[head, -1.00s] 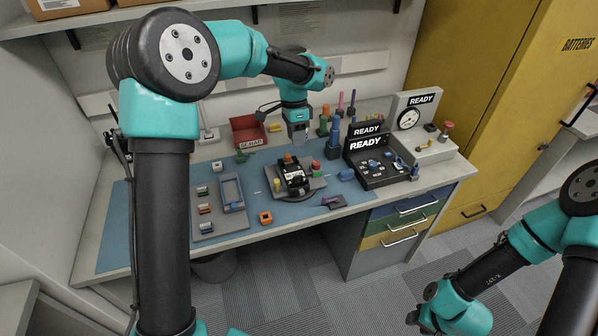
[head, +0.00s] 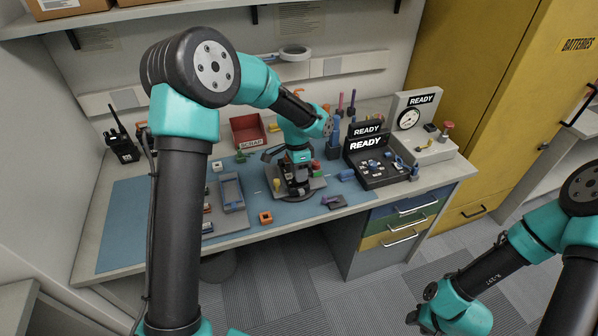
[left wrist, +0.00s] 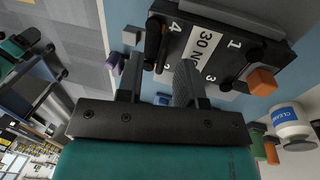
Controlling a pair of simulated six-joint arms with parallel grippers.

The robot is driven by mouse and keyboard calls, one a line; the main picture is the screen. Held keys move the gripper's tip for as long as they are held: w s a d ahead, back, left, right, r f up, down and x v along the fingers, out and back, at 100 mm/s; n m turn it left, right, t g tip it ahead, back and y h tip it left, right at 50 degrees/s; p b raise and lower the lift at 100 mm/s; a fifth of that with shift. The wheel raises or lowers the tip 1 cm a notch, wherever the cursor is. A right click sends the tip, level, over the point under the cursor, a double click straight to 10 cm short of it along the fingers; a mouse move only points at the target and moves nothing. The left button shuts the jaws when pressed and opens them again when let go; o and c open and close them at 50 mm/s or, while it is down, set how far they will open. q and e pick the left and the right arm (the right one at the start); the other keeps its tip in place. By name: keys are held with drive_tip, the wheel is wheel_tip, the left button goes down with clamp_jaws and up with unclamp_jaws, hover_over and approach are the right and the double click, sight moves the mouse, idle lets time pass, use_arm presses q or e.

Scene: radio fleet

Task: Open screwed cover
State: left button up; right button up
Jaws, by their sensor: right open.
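The dark device (left wrist: 225,48), with a white label reading "30 N" and corner numbers 1 to 4, shows in the left wrist view. A dark knob-like post (left wrist: 153,45) stands by its corner 4. My left gripper (left wrist: 160,75) reaches toward that corner with its two fingers apart. I see nothing clamped between them, though contact with the post is unclear. In the head view my left gripper (head: 298,188) points down over the grey fixture (head: 316,183) and hides most of the device. My right arm is at the lower right; its gripper is not visible.
A grey tray (head: 232,193), red scrap bin (head: 247,130), orange square part (head: 265,218) and black READY box (head: 378,172) surround the fixture. A walkie-talkie (head: 122,147) stands at the left. The mat's left side is clear.

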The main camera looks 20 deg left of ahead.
use_arm(q)
drive_tip(key=shift+c, duration=0.3)
clamp_jaws()
idle(0.4)
